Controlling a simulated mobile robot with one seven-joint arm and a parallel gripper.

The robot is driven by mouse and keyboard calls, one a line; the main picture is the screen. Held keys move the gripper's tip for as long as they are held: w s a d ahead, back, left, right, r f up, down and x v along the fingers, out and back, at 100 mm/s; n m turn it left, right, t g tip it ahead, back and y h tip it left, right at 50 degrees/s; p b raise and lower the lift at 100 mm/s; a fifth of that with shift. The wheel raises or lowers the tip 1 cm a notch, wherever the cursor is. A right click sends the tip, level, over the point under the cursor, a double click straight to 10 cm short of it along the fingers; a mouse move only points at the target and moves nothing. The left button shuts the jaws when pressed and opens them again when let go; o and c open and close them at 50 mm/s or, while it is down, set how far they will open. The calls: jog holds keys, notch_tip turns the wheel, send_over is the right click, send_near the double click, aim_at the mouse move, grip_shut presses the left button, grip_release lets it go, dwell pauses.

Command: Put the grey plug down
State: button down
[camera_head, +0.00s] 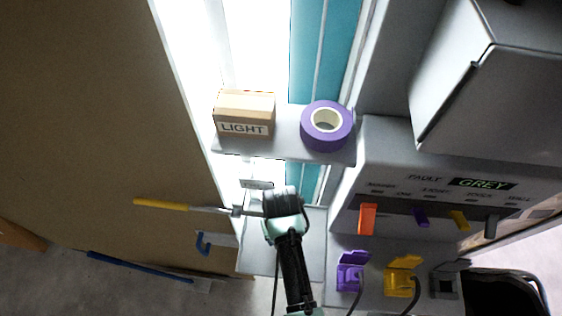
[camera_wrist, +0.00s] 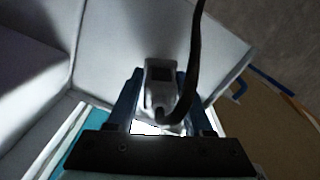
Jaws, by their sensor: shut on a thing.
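The grey plug (camera_wrist: 160,76) is between the two bluish fingers of my gripper (camera_wrist: 158,88) in the wrist view. My gripper is shut on it. A black cable (camera_wrist: 197,40) runs from the plug up out of that view. A pale grey flat surface (camera_wrist: 115,35) lies beyond the plug; I cannot tell whether the plug touches it. In the head view my dark wrist (camera_head: 283,203) is over the lower grey shelf (camera_head: 310,250) and hides the plug and fingertips.
A LIGHT box (camera_head: 245,112) and purple tape roll (camera_head: 327,126) stand on the upper shelf. A panel at right reads GREY (camera_head: 483,183). Below it are a purple plug (camera_head: 351,272), a yellow plug (camera_head: 402,277) and a grey holder (camera_head: 445,281). A yellow-handled tool (camera_head: 162,204) is left of my wrist.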

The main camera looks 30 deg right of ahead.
jog(key=shift+c, duration=1.5)
grip_release()
jog(key=shift+f, duration=0.1)
jog(key=shift+r+b, duration=0.4)
jog(key=shift+r, duration=3.5)
